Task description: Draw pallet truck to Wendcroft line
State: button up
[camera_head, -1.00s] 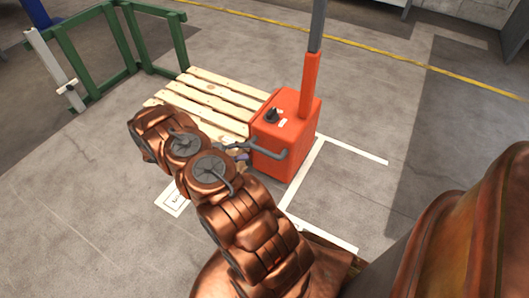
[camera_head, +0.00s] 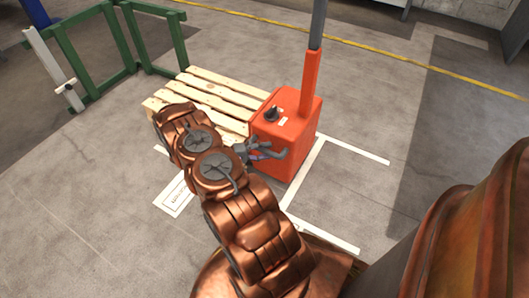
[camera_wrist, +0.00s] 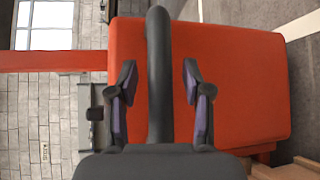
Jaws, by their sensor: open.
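The pallet truck (camera_head: 282,140) is a red-orange box with a tall mast, standing at the near end of a wooden pallet (camera_head: 215,97). Its dark grey handle bar (camera_head: 276,154) sticks out from the front of the red body. My gripper (camera_head: 250,152) is at the handle; in the wrist view my gripper (camera_wrist: 160,95) is open, with one finger on each side of the dark handle (camera_wrist: 160,70). Gaps show between the fingers and the bar. The lower end of the bar is hidden by my gripper.
White floor lines (camera_head: 305,185) run beside the truck, and a white floor label (camera_head: 176,195) lies left of it. A green frame (camera_head: 95,55) stands at the back left. A yellow line (camera_head: 400,62) crosses the floor behind. The floor to the right is clear.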

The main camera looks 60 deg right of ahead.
grip_shut()
dwell(0.5)
